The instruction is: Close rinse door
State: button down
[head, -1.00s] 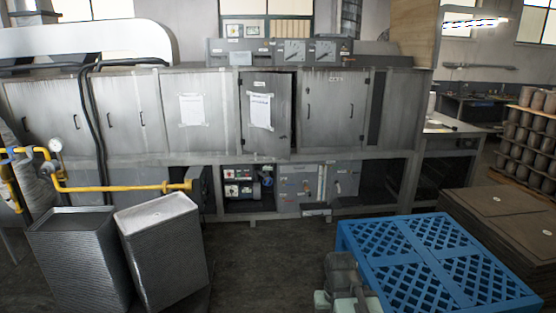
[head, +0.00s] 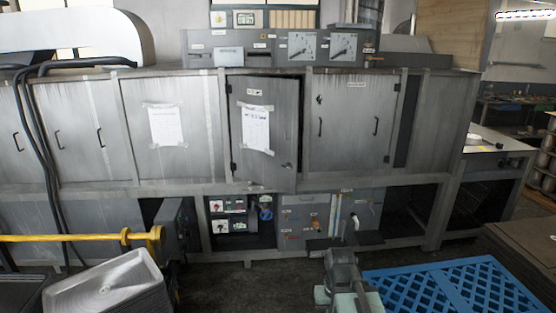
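The rinse door (head: 258,165) appears to be the grey metal door with a white paper sheet (head: 256,128) in the middle of the long machine. It stands ajar, hinged on its left side. Its right edge is swung out towards me, with a dark gap beside it. A small handle (head: 288,166) sits low near that free edge. My arm (head: 344,280) shows at the bottom centre, below and to the right of the door and apart from it. I cannot make out the gripper's fingers.
A blue pallet (head: 440,285) lies at the lower right, with brown stacked sheets (head: 520,250) beside it. Stacked metal trays (head: 110,285) and a yellow pipe (head: 80,238) stand at the lower left. Dark floor is free between the trays and my arm.

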aim_at(263, 111)
jog(key=i, duration=1.95)
jog(key=u, duration=2.45)
